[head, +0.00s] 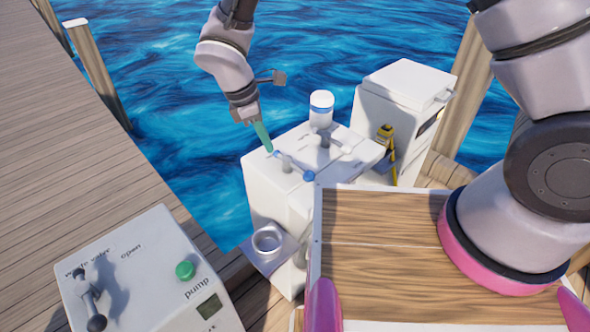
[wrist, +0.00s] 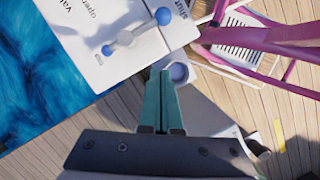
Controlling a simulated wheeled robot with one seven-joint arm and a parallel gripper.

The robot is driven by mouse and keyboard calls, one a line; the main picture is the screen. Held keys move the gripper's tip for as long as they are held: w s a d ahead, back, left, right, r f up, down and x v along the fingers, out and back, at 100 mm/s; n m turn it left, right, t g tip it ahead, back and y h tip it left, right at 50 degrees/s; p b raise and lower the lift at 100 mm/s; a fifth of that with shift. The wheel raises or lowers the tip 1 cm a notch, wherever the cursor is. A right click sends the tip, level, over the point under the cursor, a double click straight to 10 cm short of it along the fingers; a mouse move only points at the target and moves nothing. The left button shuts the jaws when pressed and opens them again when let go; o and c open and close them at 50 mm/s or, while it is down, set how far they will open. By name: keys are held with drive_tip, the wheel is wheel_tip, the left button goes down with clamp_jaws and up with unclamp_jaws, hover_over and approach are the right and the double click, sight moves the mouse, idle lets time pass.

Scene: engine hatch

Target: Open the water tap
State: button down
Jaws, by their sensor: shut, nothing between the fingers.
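A white valve lever with blue ends (head: 292,164) sits on top of the white cabinet (head: 265,195) in the middle of the head view. It also shows at the upper left of the wrist view (wrist: 125,39), beside partly cut-off lettering with "open". I take it for the water tap, though no label names it clearly. My gripper (head: 268,143) has teal fingers, shut and empty, pointing down near the lever's far left end. In the wrist view the fingertips (wrist: 163,75) are below and right of the lever. I cannot tell whether they touch it.
A second lever with a white knob (head: 345,148) and a white bottle (head: 321,108) stand close by. A panel (head: 150,275) at front left has a dark-knobbed lever and a green pump button (head: 185,270). A yellow tool (head: 386,140) is at the right. Water lies behind.

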sight(294, 165)
drive_tip(key=shift+f, duration=0.1)
drive_tip(key=x, duration=0.9)
drive_tip(key=shift+f, duration=0.15)
drive_tip(key=d, duration=0.2)
drive_tip(key=w+d+f, duration=0.1)
drive_tip(key=shift+f, duration=0.1)
drive_tip(key=shift+d+f, duration=0.1)
drive_tip(key=shift+d, duration=0.45)
drive_tip(key=shift+w, duration=0.1)
